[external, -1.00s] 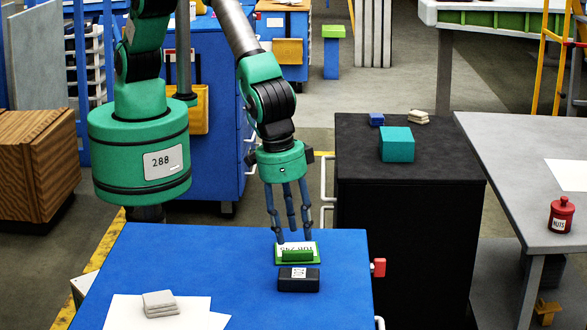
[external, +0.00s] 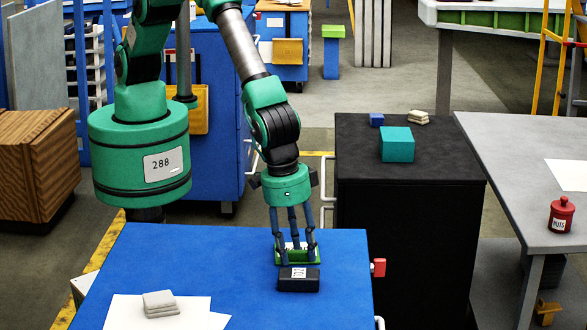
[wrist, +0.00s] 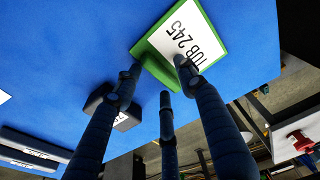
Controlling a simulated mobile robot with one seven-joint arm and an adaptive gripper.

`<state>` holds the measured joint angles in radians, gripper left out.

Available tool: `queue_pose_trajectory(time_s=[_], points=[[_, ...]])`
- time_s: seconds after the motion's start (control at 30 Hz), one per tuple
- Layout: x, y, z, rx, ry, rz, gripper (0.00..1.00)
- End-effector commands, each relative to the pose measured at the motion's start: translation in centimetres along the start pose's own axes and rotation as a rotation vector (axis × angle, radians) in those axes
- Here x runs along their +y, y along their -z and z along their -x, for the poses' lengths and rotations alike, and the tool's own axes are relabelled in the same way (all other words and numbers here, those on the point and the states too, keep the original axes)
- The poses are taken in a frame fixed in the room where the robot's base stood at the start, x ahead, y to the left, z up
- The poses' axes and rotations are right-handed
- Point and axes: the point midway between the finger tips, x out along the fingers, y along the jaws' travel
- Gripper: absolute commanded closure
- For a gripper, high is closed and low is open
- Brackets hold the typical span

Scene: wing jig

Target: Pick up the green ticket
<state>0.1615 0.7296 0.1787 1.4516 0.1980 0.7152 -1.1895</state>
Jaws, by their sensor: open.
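The green ticket (external: 297,258) lies on the blue cart top, just behind a black block. In the wrist view the green ticket (wrist: 198,45) has a white face reading "TUB 245" and a raised green bar on one edge. My gripper (external: 294,254) points down with its fingers spread at the ticket, partly hiding it. In the wrist view my gripper (wrist: 158,85) is open, with fingertips around the green bar end of the ticket. Whether a finger touches it I cannot tell.
The black block (external: 298,280) with a white label sits close in front of the ticket. White papers (external: 125,312) and a grey stack (external: 160,303) lie at the cart's front left. A red handle (external: 379,267) juts from its right edge. The blue top (external: 190,250) is clear at back left.

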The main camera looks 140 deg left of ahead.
Motion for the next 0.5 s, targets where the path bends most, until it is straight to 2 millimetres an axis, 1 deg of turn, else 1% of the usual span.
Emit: queue_pose_trajectory(time_s=[0.2, 0.23, 0.27, 0.3, 0.37, 0.4, 0.43, 0.5], points=[[-0.01, -0.01, 0.00, 0.000, 0.000, 0.000, 0.59], [-0.01, -0.01, 0.00, 0.000, 0.000, 0.000, 0.63], [-0.01, -0.01, 0.00, 0.000, 0.000, 0.000, 0.69], [-0.01, -0.01, 0.00, 0.000, 0.000, 0.000, 0.77], [-0.01, -0.01, 0.00, 0.000, 0.000, 0.000, 0.89], [-0.01, -0.01, 0.00, 0.000, 0.000, 0.000, 0.97], [-0.01, -0.01, 0.00, 0.000, 0.000, 0.000, 1.00], [-0.01, -0.01, 0.00, 0.000, 0.000, 0.000, 1.00]])
